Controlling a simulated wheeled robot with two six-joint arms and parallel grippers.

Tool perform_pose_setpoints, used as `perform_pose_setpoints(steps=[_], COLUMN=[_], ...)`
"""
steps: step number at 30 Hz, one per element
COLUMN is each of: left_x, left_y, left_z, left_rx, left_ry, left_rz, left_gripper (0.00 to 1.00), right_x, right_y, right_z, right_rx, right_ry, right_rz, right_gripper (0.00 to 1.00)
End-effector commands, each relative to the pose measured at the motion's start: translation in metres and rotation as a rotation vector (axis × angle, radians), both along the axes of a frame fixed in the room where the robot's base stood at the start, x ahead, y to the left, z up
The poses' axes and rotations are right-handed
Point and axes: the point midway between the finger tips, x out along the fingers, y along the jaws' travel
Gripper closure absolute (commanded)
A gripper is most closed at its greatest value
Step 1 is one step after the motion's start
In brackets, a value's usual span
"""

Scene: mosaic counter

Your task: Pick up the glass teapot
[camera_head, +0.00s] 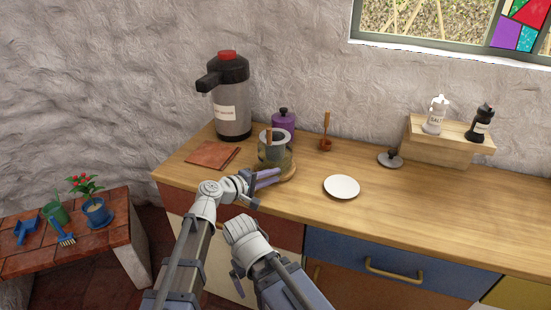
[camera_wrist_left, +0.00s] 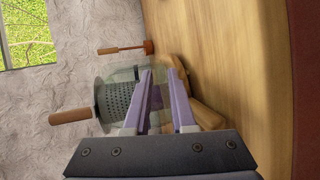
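The glass teapot (camera_head: 288,160) stands upright on a round wooden board (camera_head: 290,174) on the counter. It is clear glass with a grey perforated infuser and a wooden handle on that. The wrist view shows the teapot (camera_wrist_left: 128,72) sideways, the infuser inside it. My left gripper (camera_head: 268,178) is in front of the teapot, low and close to it. Its two lavender fingers (camera_wrist_left: 159,72) are apart and point at the glass. I cannot tell whether they touch it. My right arm is low in front of the counter; its fingers cannot be made out.
A drink dispenser (camera_head: 232,105) stands behind left, a purple canister (camera_head: 284,121) behind the teapot. A white plate (camera_head: 342,187) and a grey lid (camera_head: 390,160) lie right.

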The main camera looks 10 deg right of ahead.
Motion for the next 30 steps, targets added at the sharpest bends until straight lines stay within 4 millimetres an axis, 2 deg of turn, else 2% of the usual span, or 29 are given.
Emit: perform_pose_setpoints(steps=[3, 8, 15, 30], left_x=[0.0053, 0.0045, 0.0045, 0.0044], left_y=[-0.0091, -0.0085, -0.0082, -0.0080], left_z=[-0.0035, -0.0027, -0.0028, -0.0028], left_rx=[0.001, 0.000, 0.000, 0.001], left_ry=[0.000, -0.001, -0.001, 0.000], left_rz=[-0.001, 0.000, 0.000, 0.000], left_gripper=[0.77, 0.77, 1.00, 1.00], right_x=[0.0000, 0.0001, 0.0001, 0.0000], right_y=[0.0000, 0.0000, 0.0000, 0.0001], right_z=[-0.0034, -0.0026, -0.0026, -0.0027], right_rx=[0.000, 0.000, 0.000, 0.000], right_ry=[0.000, 0.000, 0.000, 0.000], right_rz=[0.000, 0.000, 0.000, 0.000], right_gripper=[0.00, 0.00, 0.00, 0.00])
